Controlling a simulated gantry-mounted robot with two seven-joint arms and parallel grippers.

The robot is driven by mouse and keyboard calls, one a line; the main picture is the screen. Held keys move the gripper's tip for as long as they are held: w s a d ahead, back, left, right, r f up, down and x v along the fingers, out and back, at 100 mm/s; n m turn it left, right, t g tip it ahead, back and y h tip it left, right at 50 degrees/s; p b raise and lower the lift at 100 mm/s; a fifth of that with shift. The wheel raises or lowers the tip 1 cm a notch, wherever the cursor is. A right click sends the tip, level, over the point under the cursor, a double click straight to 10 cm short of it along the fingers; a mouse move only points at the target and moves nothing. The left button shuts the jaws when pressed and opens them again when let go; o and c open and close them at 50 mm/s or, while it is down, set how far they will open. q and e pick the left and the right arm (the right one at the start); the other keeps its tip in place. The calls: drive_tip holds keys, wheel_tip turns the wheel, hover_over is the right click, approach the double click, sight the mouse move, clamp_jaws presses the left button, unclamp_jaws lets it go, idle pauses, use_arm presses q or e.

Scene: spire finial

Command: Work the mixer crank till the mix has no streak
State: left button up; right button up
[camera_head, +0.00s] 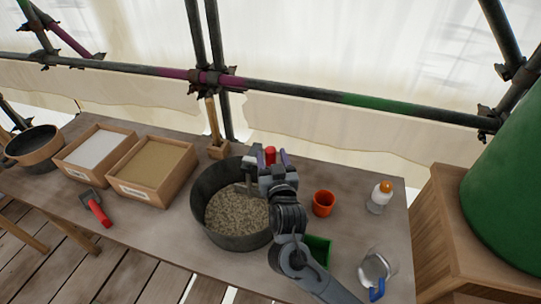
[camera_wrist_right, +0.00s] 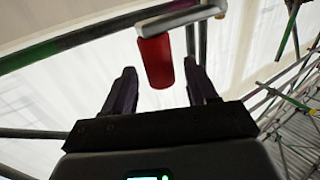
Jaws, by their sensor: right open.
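The mixer is a dark round tub (camera_head: 200,221) on the table, holding a speckled grey-beige mix (camera_head: 235,212); I cannot make out clear streaks at this size. A grey crank post and arm (camera_head: 250,172) stand over the tub, partly hidden by my right gripper. The red crank grip (camera_head: 270,153) shows between the fingers of my right gripper (camera_head: 272,158). In the right wrist view the red grip (camera_wrist_right: 155,62) hangs from a pale crank arm (camera_wrist_right: 180,18). The open fingers (camera_wrist_right: 159,70) stand either side of it, with gaps showing. My left gripper is out of view.
Two wooden boxes, one with white powder (camera_head: 95,150) and one with tan powder (camera_head: 152,165), stand left. A red-handled trowel (camera_head: 97,208) lies in front.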

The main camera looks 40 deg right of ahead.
drive_tip(key=shift+x, duration=1.15)
clamp_jaws()
